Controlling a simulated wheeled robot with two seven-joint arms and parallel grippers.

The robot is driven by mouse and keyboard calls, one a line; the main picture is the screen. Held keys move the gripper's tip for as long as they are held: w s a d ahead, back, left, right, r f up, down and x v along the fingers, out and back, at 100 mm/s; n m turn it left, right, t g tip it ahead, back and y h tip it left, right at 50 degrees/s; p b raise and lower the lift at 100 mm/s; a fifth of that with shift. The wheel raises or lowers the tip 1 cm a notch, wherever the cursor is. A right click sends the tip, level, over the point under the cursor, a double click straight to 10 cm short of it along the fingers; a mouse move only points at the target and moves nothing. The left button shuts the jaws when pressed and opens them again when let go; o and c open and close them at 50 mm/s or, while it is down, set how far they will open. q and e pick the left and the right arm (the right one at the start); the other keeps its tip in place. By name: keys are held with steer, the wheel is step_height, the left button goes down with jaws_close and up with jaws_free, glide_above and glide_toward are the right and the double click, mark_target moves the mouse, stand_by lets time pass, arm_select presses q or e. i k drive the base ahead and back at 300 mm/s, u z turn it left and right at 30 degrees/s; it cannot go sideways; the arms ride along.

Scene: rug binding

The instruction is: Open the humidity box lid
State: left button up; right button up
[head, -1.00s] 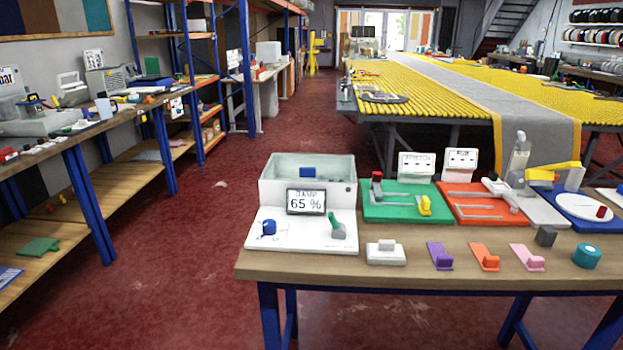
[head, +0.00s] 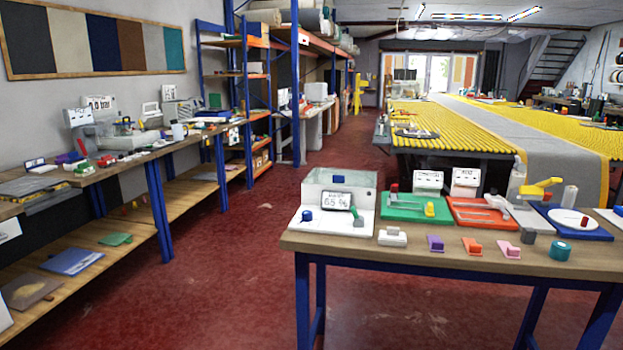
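The humidity box (head: 315,188), pale and greenish with see-through-looking walls, stands at the back left corner of the wooden workbench (head: 460,257). A small display (head: 336,200) reading about 65 % is at its front. A white base plate (head: 318,224) in front carries a blue knob (head: 307,216) and a green-handled lever (head: 356,217). A small dark blue piece (head: 339,180) shows at the upper part of the box. I cannot tell clearly whether the lid is shut. Neither of my grippers is in view.
Green (head: 400,209) and orange (head: 475,215) fixtures stand to the right of the box. Small coloured blocks line the bench front. A cluttered side bench (head: 140,152) runs along the left wall. The red floor (head: 235,270) between the benches is clear.

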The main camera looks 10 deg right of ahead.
mark_target(337, 179)
steer(key=u, duration=0.9)
steer(key=i, duration=1.55)
steer(key=z, duration=0.45)
